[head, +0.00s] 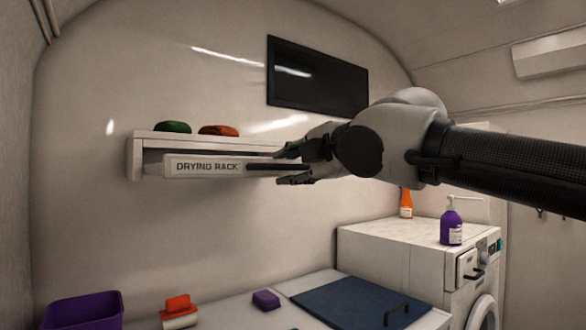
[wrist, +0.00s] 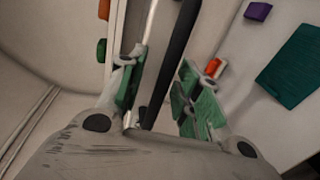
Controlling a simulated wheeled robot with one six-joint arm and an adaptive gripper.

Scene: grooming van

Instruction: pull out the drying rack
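The drying rack (head: 207,166) is a pale, labelled front panel under a wall shelf in the head view. A dark bar handle (head: 262,167) runs along its right part. My gripper (head: 291,166) is at the right end of the handle, one finger above and one below it. In the wrist view, the dark handle (wrist: 174,62) passes between the green-padded fingers of my gripper (wrist: 160,97). Gaps show beside the handle, so the fingers are open around it. My gripper and arm hide the rack's right end.
A green item (head: 172,127) and an orange item (head: 218,131) lie on the shelf (head: 150,136) above. A purple pump bottle (head: 451,225) stands on the washer at right.

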